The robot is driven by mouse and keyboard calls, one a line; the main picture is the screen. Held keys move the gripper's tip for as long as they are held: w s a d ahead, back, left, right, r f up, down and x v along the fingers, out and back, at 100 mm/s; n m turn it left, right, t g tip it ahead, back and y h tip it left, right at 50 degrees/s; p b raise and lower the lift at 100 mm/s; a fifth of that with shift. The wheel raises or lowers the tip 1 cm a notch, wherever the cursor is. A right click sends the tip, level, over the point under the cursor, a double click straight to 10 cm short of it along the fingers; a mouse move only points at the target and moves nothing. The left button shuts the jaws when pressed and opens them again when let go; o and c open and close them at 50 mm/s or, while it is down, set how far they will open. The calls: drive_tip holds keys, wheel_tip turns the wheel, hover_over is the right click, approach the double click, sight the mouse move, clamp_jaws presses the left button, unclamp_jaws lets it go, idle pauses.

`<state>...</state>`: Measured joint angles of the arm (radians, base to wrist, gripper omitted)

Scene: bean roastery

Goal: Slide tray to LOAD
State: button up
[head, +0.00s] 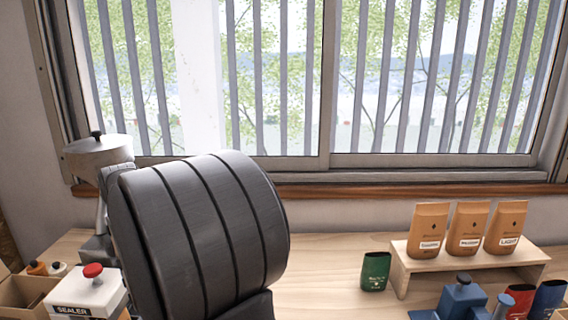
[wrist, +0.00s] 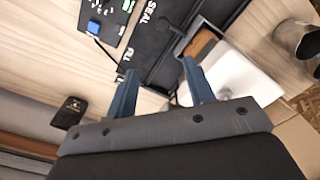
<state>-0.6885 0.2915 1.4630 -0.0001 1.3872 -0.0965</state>
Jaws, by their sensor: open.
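In the wrist view, my gripper (wrist: 160,64) has two blue fingers, spread apart with nothing between them. Beyond the fingertips lies a black track (wrist: 155,50) with the white word SEAL and another label, partly cut off, that seems to read FILL. A dark bar with a stub stands on it, beside a brown piece (wrist: 200,44). I cannot tell which dark part is the tray. No LOAD mark is readable.
A white sealer (head: 88,292) with a red knob stands at left. A wooden riser (head: 470,258) holds three brown pouches, with a green pouch (head: 375,271) beside it. The wrist view shows a button panel (wrist: 108,18) and a metal cup (wrist: 296,40). Some tabletop is clear at centre.

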drive_tip(key=shift+r, duration=0.3)
drive_tip(key=c, duration=1)
drive_tip(key=shift+w+f, duration=0.1)
drive_tip(key=shift+w, duration=0.05)
clamp_jaws()
drive_tip(key=w+d+f+m+g, duration=0.2)
drive_tip(key=w+f+m+g, duration=0.2)
drive_tip(key=w+f+m, duration=0.5)
drive_tip(key=shift+m+y, duration=0.3)
drive_tip(key=shift+m, duration=0.6)
drive_tip(key=s+f, duration=0.1)
drive_tip(key=f, duration=0.1)
drive_tip(key=s+f, duration=0.2)
drive_tip(key=f, duration=0.1)
drive_tip(key=s+a+f, duration=0.1)
drive_tip(key=s+f, duration=0.1)
drive_tip(key=shift+s+a+f, duration=0.1)
drive_tip(key=shift+f, duration=0.1)
drive_tip(key=shift+s+a, duration=0.15)
drive_tip(key=shift+s, duration=0.55)
